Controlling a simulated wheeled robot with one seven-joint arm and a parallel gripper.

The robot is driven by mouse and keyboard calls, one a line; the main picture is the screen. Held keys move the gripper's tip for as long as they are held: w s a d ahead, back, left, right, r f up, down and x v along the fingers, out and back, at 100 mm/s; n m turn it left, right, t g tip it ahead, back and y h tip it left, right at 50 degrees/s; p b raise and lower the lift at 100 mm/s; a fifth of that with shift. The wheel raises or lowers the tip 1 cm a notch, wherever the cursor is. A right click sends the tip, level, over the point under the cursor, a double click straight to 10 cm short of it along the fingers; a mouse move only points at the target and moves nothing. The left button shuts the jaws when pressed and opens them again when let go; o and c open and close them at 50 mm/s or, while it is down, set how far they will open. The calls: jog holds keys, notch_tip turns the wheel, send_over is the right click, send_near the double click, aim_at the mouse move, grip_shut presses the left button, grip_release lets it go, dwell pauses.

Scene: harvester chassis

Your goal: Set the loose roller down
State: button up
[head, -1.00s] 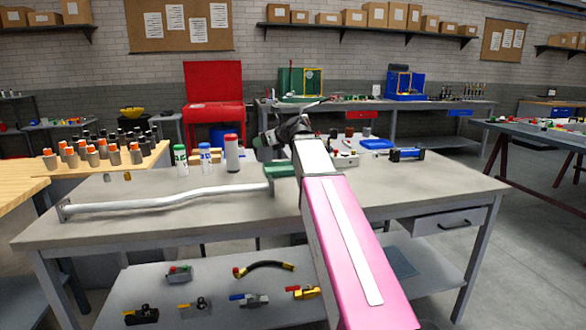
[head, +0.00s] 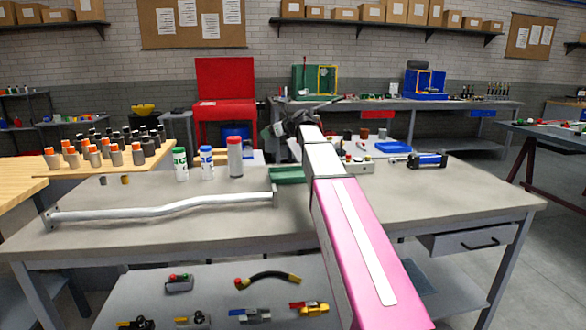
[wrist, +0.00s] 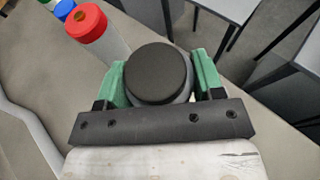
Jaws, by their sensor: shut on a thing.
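The loose roller (wrist: 158,82) is a grey cylinder with a black top. In the wrist view it stands between the two green fingers of my gripper (wrist: 160,76), which is shut on it. The roller's lower part is hidden, so I cannot tell whether it touches the bench. In the head view my arm runs out over the grey workbench (head: 400,195), and its dark wrist end lies beyond the bench's middle. The fingers and roller are not clear there.
Red-capped (head: 235,157), blue-capped (head: 206,163) and green-capped (head: 181,164) canisters stand left of my arm. A long bent white bar (head: 160,210) lies across the bench's left. A green tray (head: 288,174) sits beside my arm. A blue-and-black part (head: 428,160) lies at right. The front right is clear.

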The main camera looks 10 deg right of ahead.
jog(key=shift+s+d+f, duration=0.95)
jog(key=shift+d+f, duration=0.45)
jog(key=shift+f, duration=0.25)
jog(key=shift+s+d+f, duration=0.9)
jog(key=shift+d+f, duration=0.45)
jog(key=shift+f, duration=0.3)
jog(key=shift+s+d+f, duration=0.95)
jog(key=shift+d+f, duration=0.45)
jog(key=shift+f, duration=0.25)
jog(key=shift+f, duration=0.1)
jog(key=o, duration=1.2)
jog(key=shift+o, duration=0.2)
jog(key=shift+s+d, duration=0.2)
jog(key=shift+s, duration=0.05)
jog(key=v, duration=1.1)
jog(key=shift+r, duration=0.3)
jog(key=shift+s+d, duration=0.1)
